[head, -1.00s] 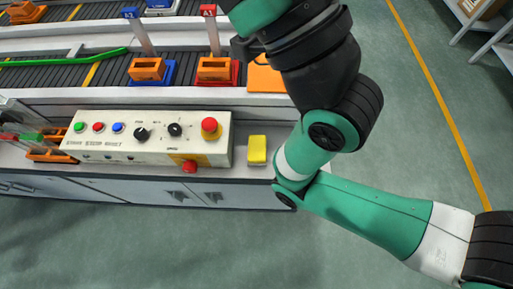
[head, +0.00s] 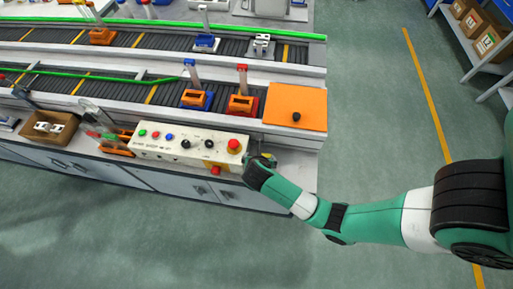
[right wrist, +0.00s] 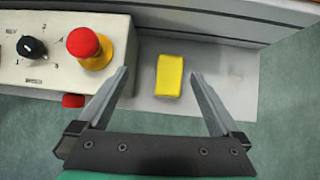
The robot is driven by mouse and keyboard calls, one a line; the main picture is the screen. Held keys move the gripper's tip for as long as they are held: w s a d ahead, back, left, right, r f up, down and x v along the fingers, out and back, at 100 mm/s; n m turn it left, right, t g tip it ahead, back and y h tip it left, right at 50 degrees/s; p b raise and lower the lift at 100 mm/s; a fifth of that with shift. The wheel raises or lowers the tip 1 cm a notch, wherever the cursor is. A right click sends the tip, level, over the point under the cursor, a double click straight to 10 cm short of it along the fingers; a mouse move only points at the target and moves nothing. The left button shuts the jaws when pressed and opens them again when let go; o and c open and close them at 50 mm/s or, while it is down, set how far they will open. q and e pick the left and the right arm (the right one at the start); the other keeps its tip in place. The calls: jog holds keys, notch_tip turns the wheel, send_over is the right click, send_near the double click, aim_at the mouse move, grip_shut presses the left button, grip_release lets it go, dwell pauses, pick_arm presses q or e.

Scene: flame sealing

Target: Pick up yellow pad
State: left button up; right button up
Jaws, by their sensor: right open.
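The yellow pad (right wrist: 169,76) lies flat on the grey bench top in the right wrist view, just right of the control panel. My right gripper (right wrist: 159,74) is open above it, with the pad between the two fingertips as seen from the wrist and nearer the right finger. Nothing is held in the jaws. In the head view my right arm reaches in from the right to this spot and hides most of the pad. My left gripper is not in view.
The control panel (head: 188,147) stands left of the pad, its red emergency button (right wrist: 88,47) close to the left finger. An orange plate (head: 295,103) lies behind on the conveyor side. A cardboard box (head: 52,128) is at the far left. Bare bench top lies right of the pad.

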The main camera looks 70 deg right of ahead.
jog(key=shift+g+y, duration=0.5)
jog(key=f+b, duration=0.1)
jog(key=f, duration=0.1)
jog(key=s+f+b, duration=0.1)
jog(key=f, duration=0.2)
jog(key=d+f+b, duration=0.1)
jog(key=f, duration=0.1)
jog(key=shift+s+d+f, duration=0.1)
jog(key=shift+s+f, duration=0.05)
jog(key=shift+d+f, duration=0.1)
jog(key=shift+d, duration=0.05)
jog(key=b+x, duration=0.3)
jog(key=x, duration=0.2)
jog(key=shift+s+f, duration=0.1)
